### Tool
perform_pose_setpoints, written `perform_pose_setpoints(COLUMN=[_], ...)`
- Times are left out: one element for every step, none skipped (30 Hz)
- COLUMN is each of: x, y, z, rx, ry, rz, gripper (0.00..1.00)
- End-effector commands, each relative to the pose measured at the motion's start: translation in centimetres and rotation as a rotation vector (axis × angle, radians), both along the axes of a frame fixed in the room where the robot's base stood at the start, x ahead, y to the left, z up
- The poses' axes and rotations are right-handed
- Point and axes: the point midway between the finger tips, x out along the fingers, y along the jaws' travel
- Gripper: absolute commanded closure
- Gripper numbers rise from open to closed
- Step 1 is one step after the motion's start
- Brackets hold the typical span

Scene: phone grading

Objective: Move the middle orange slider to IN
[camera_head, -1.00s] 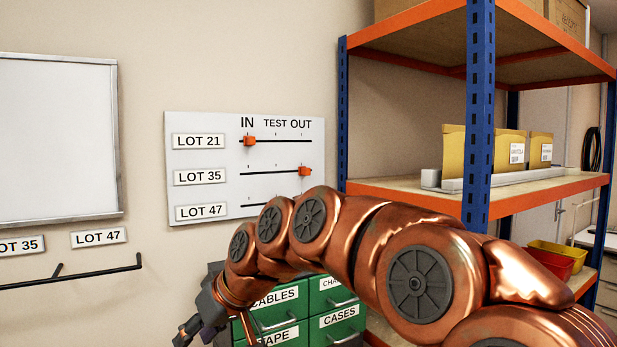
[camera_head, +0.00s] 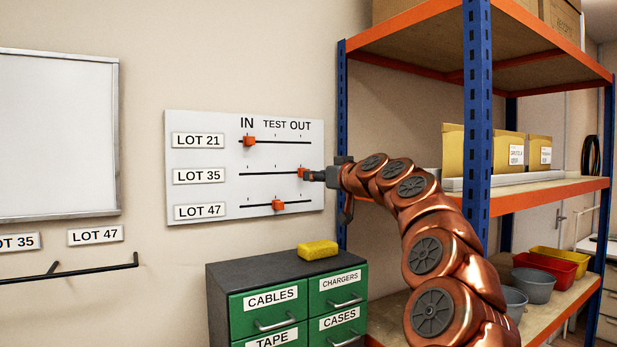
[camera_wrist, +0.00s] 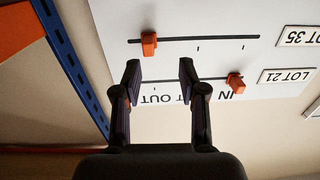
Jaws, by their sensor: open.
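The white panel (camera_head: 210,125) on the wall has three slider rows under IN, TEST and OUT. The middle orange slider (camera_head: 301,172), in the LOT 35 row, sits at OUT. In the wrist view, which shows the panel upside down, this slider (camera_wrist: 149,43) lies just beyond my fingertips, roughly in line with the gap between them. My gripper (camera_head: 308,176) is at the right end of that row, open and empty; its two fingers (camera_wrist: 160,75) are spread apart in the wrist view. I cannot tell whether a finger touches the slider.
The LOT 21 slider (camera_head: 249,141) is at IN; it also shows below right in the wrist view (camera_wrist: 235,82). The LOT 47 slider (camera_head: 278,205) is near TEST. A blue and orange shelf (camera_head: 478,120) stands right. A yellow sponge (camera_head: 318,250) lies on the drawer cabinet (camera_head: 240,272).

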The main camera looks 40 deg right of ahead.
Motion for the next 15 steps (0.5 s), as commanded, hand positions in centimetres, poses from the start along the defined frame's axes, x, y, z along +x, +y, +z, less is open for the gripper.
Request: perform_pose_setpoints(x=[-0.1,-0.2,-0.2,-0.2,-0.1,0.0,0.2,0.4,0.6,0.9,1.2,1.5,1.8,2.1,2.5], y=[-0.7,-1.0,-1.3,-1.4,-1.5,-1.6,-1.6,-1.6,-1.6,-1.6,-1.6,-1.7,-1.7,-1.7,-1.7], z=[0.1,0.2,0.3,0.4,0.4,0.5,0.5,0.5,0.5,0.5,0.6,0.5,0.5,0.5,0.5], rx=[-0.005,-0.006,-0.007,-0.008,-0.008,-0.008,-0.008,-0.007,-0.007,-0.008,-0.008,-0.008,-0.008,-0.008,-0.008], ry=[-0.01,-0.014,-0.018,-0.02,-0.021,-0.022,-0.022,-0.022,-0.022,-0.021,-0.021,-0.021,-0.021,-0.021,-0.021], rz=[-0.013,-0.018,-0.023,-0.025,-0.027,-0.027,-0.027,-0.027,-0.027,-0.028,-0.028,-0.029,-0.029,-0.029,-0.029], gripper=[0.58,0.58,0.58,0.58,0.58,0.58,0.58,0.58,0.58,0.58,0.58,0.58,0.58,0.58,0.58])
